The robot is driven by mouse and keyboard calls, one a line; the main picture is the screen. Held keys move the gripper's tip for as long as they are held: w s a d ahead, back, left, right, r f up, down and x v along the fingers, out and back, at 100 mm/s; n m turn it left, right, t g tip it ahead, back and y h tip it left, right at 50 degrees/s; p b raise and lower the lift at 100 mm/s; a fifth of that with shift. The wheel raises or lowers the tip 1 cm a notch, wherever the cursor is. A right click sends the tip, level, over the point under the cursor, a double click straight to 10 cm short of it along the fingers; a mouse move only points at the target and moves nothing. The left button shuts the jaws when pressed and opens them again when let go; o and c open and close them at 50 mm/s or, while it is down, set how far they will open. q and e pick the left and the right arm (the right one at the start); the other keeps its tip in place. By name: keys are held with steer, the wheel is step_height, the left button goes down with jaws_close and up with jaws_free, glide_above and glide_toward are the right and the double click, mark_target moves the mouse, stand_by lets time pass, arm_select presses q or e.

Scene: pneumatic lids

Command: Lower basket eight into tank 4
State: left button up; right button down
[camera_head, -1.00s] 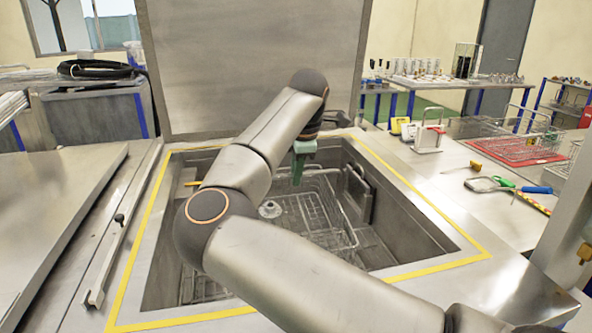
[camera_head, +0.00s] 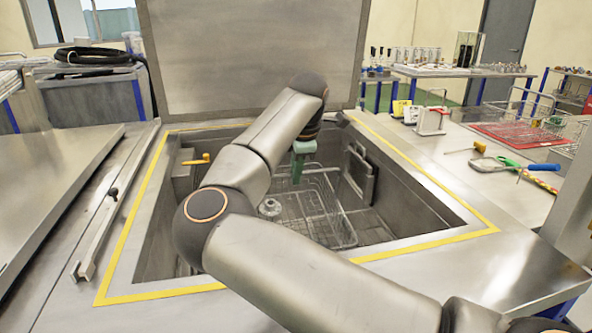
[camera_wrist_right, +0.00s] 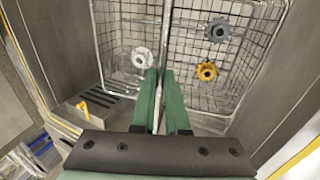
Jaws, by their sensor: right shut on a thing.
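My right gripper (camera_head: 298,172), with green fingers, is shut on the thin metal handle of a wire basket (camera_head: 325,215). The basket hangs inside the open tank, whose rim has a yellow border (camera_head: 440,181). My right arm hides part of the basket and tank. In the right wrist view the fingers (camera_wrist_right: 163,95) close around the handle bar, above the basket mesh (camera_wrist_right: 120,25). A silver toothed part (camera_wrist_right: 141,58), a grey one (camera_wrist_right: 218,30) and a golden one (camera_wrist_right: 206,71) lie in it. I cannot read any basket or tank number. My left gripper is not in view.
A raised lid (camera_head: 250,60) stands behind the tank. An orange handle (camera_head: 197,160) is on the tank's left inner wall. A flat lid (camera_head: 55,185) lies to the left. Pliers (camera_head: 510,165) and a red tray (camera_head: 515,136) are on the right counter.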

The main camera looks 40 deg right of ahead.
steer(key=shift+f+b, duration=0.65)
steer(key=shift+f, duration=0.2)
step_height(320, 180, down, 3)
steer(key=shift+f+b, duration=0.1)
steer(key=shift+b, duration=1.1)
steer(key=shift+f, duration=0.25)
steer(key=shift+f+b, duration=0.4)
steer(key=shift+b, duration=0.15)
steer(key=shift+s+f+b, duration=0.1)
steer(key=shift+f+b, duration=0.2)
steer(key=shift+f, duration=0.1)
